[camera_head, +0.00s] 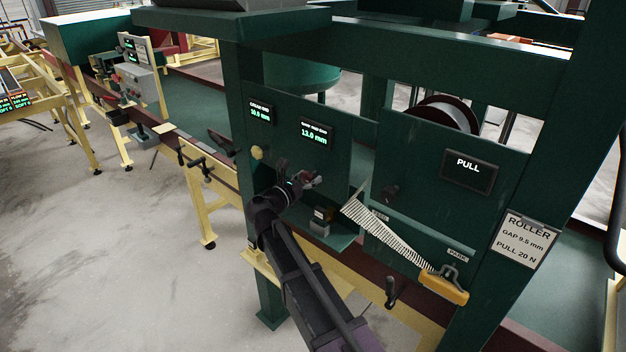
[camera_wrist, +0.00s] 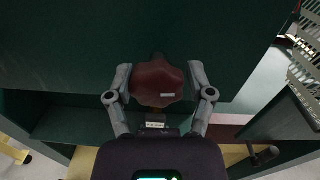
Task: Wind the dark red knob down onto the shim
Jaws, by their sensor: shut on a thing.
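The dark red lobed knob (camera_wrist: 157,84) sits on the front of a dark green panel, in the middle of the wrist view. My gripper (camera_wrist: 160,80) has one finger on each side of it and is shut on it. In the head view my gripper (camera_head: 308,180) covers most of the knob. A display (camera_head: 314,133) above it appears to read 13.0 mm. I cannot clearly make out the shim.
Another display (camera_head: 261,112) at left has a blurred reading. A sign (camera_head: 525,239) says roller gap 9.5 mm, pull 20 N. A spring (camera_head: 392,234) with a yellow handle (camera_head: 444,288) hangs right of my gripper. A PULL display (camera_head: 468,171) is above. Open floor lies at left.

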